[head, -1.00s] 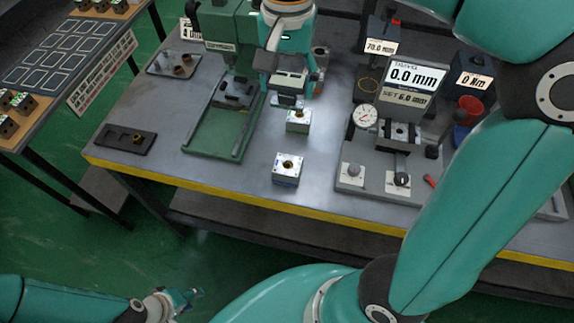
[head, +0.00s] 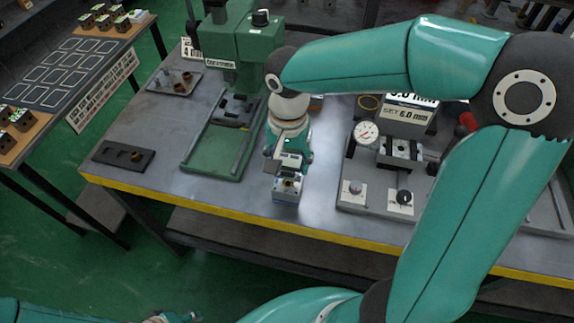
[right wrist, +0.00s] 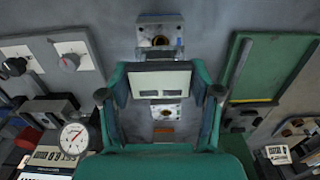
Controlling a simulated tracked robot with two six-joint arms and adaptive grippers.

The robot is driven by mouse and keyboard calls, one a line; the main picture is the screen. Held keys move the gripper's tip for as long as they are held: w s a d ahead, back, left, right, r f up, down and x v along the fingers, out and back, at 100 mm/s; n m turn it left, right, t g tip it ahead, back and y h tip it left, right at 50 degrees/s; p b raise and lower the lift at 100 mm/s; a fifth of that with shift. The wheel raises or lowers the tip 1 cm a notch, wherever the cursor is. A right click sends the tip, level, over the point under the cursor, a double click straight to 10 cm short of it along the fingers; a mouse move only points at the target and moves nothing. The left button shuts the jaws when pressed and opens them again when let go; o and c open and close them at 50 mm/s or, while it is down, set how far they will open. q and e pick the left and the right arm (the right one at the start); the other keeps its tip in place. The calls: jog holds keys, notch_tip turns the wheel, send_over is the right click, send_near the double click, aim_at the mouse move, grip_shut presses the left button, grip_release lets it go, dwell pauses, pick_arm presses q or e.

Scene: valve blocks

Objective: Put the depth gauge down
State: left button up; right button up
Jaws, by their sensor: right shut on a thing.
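The depth gauge (head: 291,160) is a small dark device with a pale display panel. My right gripper (head: 288,150) is shut on it, and the right wrist view shows the gauge (right wrist: 160,80) between both fingers. The gauge is close behind the nearer valve block (head: 287,187); whether it touches anything cannot be told. In the right wrist view the nearer block (right wrist: 160,38) shows above the gauge, its hole uncovered, and a second block (right wrist: 167,112) below it. My left gripper (head: 184,317) shows only partly at the bottom edge; its fingers are unclear.
A green press (head: 240,45) stands left of the gripper. A fixture with a dial (head: 366,132) and knobs stands at right, partly behind my right arm. A black tray (head: 123,155) lies at the left.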

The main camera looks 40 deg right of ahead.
notch_tip(320, 180, down, 2)
jog(key=shift+f, duration=0.1)
jog(key=shift+f+b, duration=0.35)
jog(key=shift+b, duration=0.1)
jog(key=o, duration=1.2)
jog(key=shift+r, duration=0.1)
jog(key=shift+o, duration=0.2)
